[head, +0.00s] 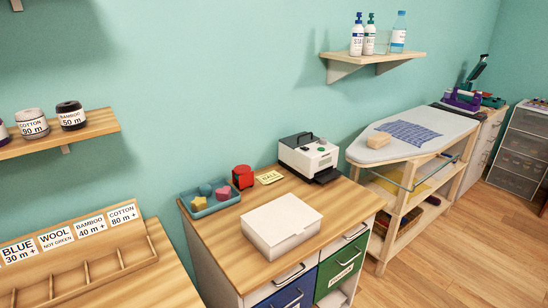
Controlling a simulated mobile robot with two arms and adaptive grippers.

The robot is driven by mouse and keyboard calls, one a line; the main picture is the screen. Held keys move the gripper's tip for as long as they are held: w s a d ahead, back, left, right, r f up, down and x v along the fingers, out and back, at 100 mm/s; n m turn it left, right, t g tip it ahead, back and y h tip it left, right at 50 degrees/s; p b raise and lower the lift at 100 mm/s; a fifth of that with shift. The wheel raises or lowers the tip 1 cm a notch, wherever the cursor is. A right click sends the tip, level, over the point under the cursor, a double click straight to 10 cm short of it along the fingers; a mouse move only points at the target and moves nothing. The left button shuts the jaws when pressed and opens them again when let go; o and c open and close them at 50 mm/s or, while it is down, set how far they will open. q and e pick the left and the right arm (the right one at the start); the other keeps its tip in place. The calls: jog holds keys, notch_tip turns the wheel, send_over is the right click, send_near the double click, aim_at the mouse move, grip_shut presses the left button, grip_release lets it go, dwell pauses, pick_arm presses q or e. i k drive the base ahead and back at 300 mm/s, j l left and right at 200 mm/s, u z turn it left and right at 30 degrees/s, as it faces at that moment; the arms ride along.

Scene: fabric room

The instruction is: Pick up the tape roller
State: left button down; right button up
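A small red object with a dark side (243,177) stands at the back of the wooden-topped cabinet (215,237), close to the wall. It may be the tape roller, but it is too small to be sure. It stands between a blue tray (200,211) and a small yellow "SALE" card (269,177). Neither of my grippers is in view.
A white box (281,226) sits at the cabinet's front, and a white printer (308,157) at its back right. An ironing board (413,132) stands farther right. Wall shelves hold spools (33,124) and bottles (357,38). Floor at lower right is clear.

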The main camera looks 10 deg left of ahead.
aim_at(242, 174)
jog(key=i+l+u, duration=0.15)
jog(key=u, duration=0.2)
jog(key=i+l+u, duration=0.1)
jog(key=u, duration=0.3)
jog(key=l, duration=0.1)
